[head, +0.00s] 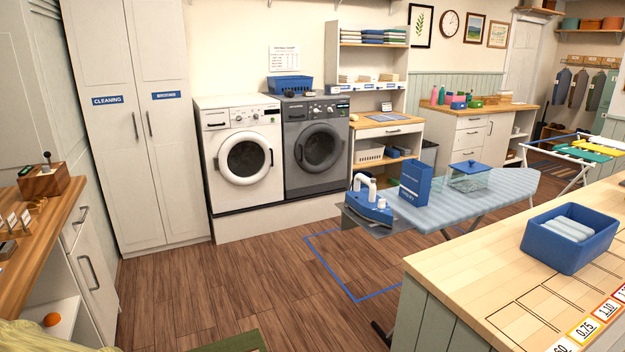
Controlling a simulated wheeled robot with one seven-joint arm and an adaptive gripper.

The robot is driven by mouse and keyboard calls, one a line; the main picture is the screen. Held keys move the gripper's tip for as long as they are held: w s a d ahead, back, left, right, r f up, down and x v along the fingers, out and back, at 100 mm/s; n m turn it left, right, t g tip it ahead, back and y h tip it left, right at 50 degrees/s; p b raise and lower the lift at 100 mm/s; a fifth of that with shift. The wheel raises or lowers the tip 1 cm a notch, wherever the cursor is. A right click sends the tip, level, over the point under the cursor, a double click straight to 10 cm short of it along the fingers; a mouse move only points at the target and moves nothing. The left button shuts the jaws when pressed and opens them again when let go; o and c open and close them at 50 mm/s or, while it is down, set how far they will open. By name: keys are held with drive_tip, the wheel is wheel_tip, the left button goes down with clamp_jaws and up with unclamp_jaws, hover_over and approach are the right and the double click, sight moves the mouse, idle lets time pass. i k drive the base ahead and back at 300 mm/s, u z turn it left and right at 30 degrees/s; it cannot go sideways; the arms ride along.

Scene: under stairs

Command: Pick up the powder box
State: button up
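A dark blue upright box (415,184) with pale print, which looks like the powder box, stands on the ironing board (508,192) in the head view. It is right of a blue and white iron (368,203) at the board's left end. A clear container with a blue lid (469,177) stands just right of and behind it. The box's front and one side show, and nothing covers it. My gripper is not in view.
A wooden counter (455,268) with a blue basket (571,237) of folded cloths fills the front right. Another wooden counter (42,222) is at the left. Two washing machines (240,152) stand at the back. The wooden floor (225,285) between is mostly clear.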

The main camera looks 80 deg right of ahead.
sight(416, 177)
drive_tip(key=z, duration=1)
drive_tip(key=i, duration=0.9)
drive_tip(key=z, duration=2.1)
